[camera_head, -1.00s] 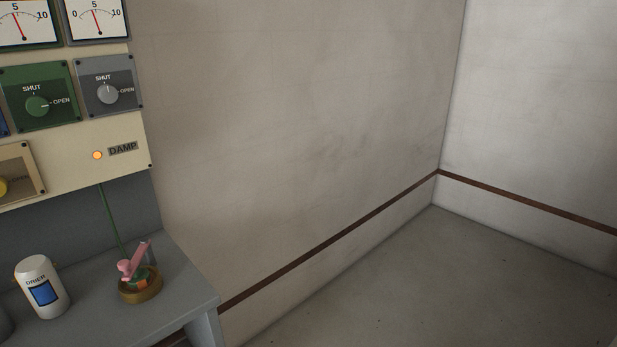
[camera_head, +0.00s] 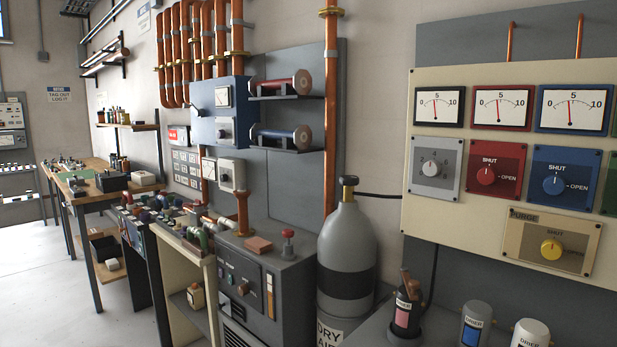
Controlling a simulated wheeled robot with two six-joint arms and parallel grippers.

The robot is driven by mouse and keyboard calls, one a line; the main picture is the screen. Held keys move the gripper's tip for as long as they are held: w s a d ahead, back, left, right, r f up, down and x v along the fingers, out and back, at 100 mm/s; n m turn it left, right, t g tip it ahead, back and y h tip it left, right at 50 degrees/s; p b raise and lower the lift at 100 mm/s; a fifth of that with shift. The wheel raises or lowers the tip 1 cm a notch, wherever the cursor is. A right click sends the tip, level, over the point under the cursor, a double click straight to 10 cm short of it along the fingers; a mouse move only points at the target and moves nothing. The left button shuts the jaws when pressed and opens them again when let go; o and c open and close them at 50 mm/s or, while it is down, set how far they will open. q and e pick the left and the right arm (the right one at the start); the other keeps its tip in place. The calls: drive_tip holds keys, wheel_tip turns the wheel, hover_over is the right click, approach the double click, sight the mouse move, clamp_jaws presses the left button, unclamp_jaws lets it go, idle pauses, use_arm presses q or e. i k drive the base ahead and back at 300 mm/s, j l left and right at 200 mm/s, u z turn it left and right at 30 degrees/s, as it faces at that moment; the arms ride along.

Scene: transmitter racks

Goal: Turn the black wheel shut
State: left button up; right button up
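On the cream panel (camera_head: 480,225) are a pale knob (camera_head: 431,169), a red knob (camera_head: 486,175), a blue knob (camera_head: 553,185) and a yellow knob (camera_head: 551,249) on the plate marked PURGE. The red, blue and yellow knobs have SHUT written above them. Neither of my grippers is in view.
A black canister with a pink label (camera_head: 404,313), a grey bottle (camera_head: 475,324) and a white bottle (camera_head: 530,334) stand below the panel. A grey cabinet (camera_head: 265,275) and cluttered benches (camera_head: 95,190) run back along the wall. Open floor (camera_head: 40,290) lies at left.

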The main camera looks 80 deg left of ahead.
sight(344, 180)
drive_tip(key=u, duration=1.85)
